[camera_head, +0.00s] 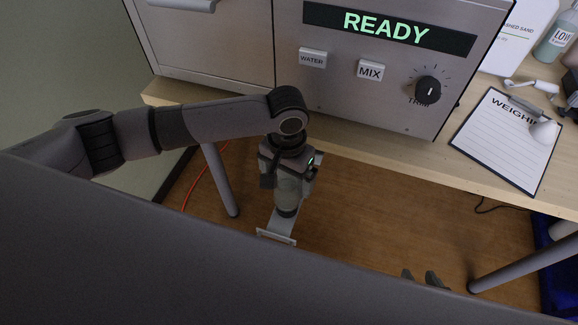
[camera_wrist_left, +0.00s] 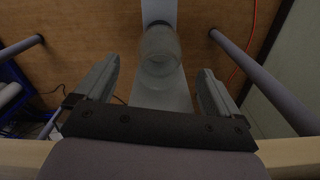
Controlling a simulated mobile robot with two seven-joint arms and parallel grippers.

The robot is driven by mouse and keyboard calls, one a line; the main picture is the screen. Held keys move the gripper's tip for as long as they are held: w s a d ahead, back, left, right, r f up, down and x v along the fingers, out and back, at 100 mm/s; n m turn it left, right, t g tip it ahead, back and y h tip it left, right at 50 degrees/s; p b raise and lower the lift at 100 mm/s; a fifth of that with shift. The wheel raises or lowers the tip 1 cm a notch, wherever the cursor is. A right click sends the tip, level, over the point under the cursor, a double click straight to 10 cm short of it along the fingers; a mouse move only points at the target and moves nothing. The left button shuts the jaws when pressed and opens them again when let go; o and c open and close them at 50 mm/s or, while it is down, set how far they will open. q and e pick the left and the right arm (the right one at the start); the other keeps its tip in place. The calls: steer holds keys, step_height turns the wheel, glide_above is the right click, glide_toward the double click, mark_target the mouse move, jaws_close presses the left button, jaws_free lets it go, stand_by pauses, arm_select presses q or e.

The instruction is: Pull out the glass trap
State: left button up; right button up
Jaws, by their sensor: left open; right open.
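The glass trap (camera_head: 288,190) is a clear cylinder with a dark end, partly hidden by my left wrist in the head view. In the left wrist view the glass trap (camera_wrist_left: 160,55) lies ahead of and between the spread fingers. It sits over a pale flat strip (camera_head: 282,224), which also shows in the left wrist view (camera_wrist_left: 160,100) and ends in a bracket. My left gripper (camera_wrist_left: 157,80) is open, with no visible finger contact on the glass. My right gripper (camera_head: 421,277) is open and empty at the lower right, mostly hidden by a large grey surface.
The analyser (camera_head: 390,85) reads READY and stands on a wooden table (camera_head: 385,155). A clipboard (camera_head: 507,142) and a bottle (camera_head: 555,40) are at the right. Table legs (camera_head: 220,180) flank the space below, where an orange cable (camera_head: 205,172) runs.

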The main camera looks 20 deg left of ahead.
mark_target(287, 186)
arm_select(q)
steer(key=shift+f+b, duration=0.4)
steer(key=shift+f, duration=1.7)
steer(key=c, duration=1.3)
steer(key=shift+o, duration=0.2)
steer(key=shift+r+p, duration=0.65)
steer(key=shift+p, duration=0.45)
steer(key=shift+r, duration=0.1)
